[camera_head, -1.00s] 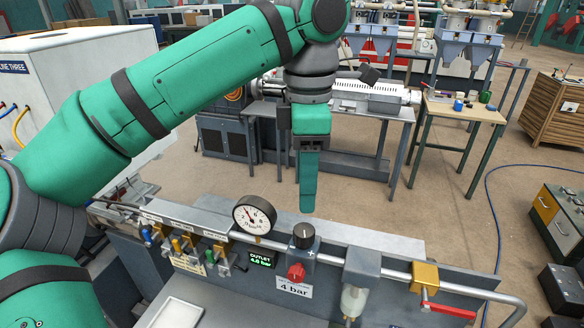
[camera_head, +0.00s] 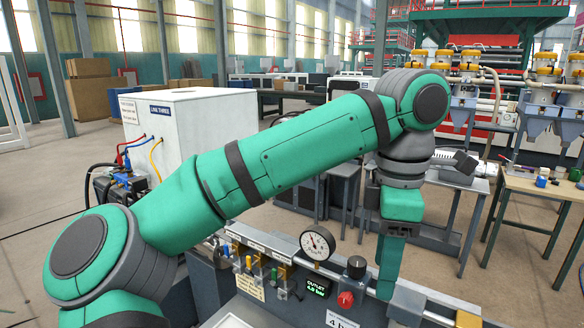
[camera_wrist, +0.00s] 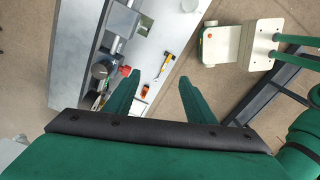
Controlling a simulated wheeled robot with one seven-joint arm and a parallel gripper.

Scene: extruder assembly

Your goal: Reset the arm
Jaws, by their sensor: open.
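My green arm reaches across the head view from lower left to upper right, then bends down. My gripper (camera_head: 390,285) hangs downward beside the pneumatic panel (camera_head: 360,308), in front of its right part. In the wrist view, the two green fingers (camera_wrist: 157,78) are apart with nothing between them. Below them lie a pale surface and bare floor. The head view shows the fingers edge-on, and their tips are close to the panel's top edge in the picture; I cannot tell whether they touch it.
The panel carries a gauge (camera_head: 317,243), a black knob (camera_head: 356,266), a red knob (camera_head: 345,299) and several small valves. A white cabinet (camera_head: 190,125) stands behind my arm. A wooden-topped table (camera_head: 540,188) stands at right. Small tools, one yellow-handled (camera_wrist: 164,66), lie on the pale surface.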

